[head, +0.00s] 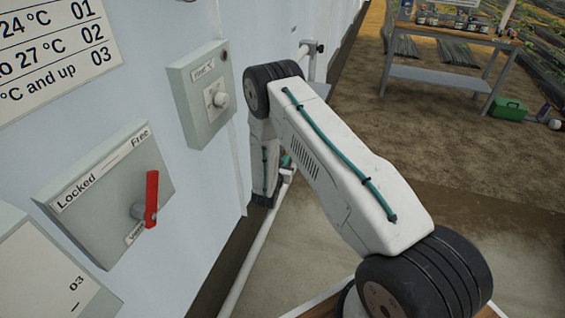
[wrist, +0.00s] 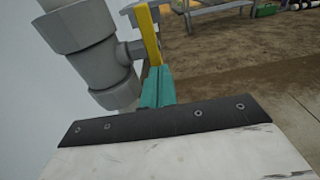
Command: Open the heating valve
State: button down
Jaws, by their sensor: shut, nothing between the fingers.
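In the wrist view, a thick grey pipe fitting (wrist: 82,40) stands at the left with a side stub. A yellow lever (wrist: 149,36) stands by the stub, upright and slightly tilted. No label shows on it, so I cannot tell for sure that it is the heating valve. My gripper (wrist: 157,80) has teal fingers, shut and empty, with their tips at the lever's lower end. I cannot tell whether they touch it. In the head view, my gripper (head: 286,161) is mostly hidden behind my arm, low by the wall, and the lever is hidden.
A panel marked Locked and Free (head: 85,205) carries a red lever (head: 151,199). A white pipe (head: 258,243) runs along the wall's foot. A bench (head: 440,78) and green case (head: 505,109) stand far right, across open ground.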

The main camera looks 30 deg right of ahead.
jog(key=f+v, duration=0.1)
jog(key=v, duration=1.2)
jog(key=shift+s+a, duration=0.3)
jog(key=shift+s, duration=0.05)
jog(key=s+d+m+g+h, duration=0.2)
jog(key=s+d+g, duration=0.1)
jog(key=s, duration=0.2)
jog(key=s+d+r+m+g+y, duration=0.1)
jog(key=s+r+m+g, duration=0.5)
jog(key=r, duration=0.4)
jog(key=s+d+r+m+g, duration=0.2)
jog(key=s+r+m+g, duration=0.5)
jog(key=r, duration=0.2)
jog(key=s+a+r+m+t+y, duration=0.2)
jog(key=s+a+r+m+y, duration=0.1)
jog(key=s+r, duration=0.3)
jog(key=s+a+r+m+t+y, duration=0.2)
jog(key=s+a+r+m+y, duration=0.2)
jog(key=r, duration=0.5)
jog(key=s+a+r+m+t+y, duration=0.1)
jog(key=s+a+r+m+y, duration=0.3)
jog(key=s+r+y, duration=0.2)
jog(key=s+r, duration=0.2)
jog(key=s, duration=0.1)
jog(key=shift+r+t+y, duration=0.3)
jog(key=shift+t+y, duration=0.1)
jog(key=shift+s, duration=0.1)
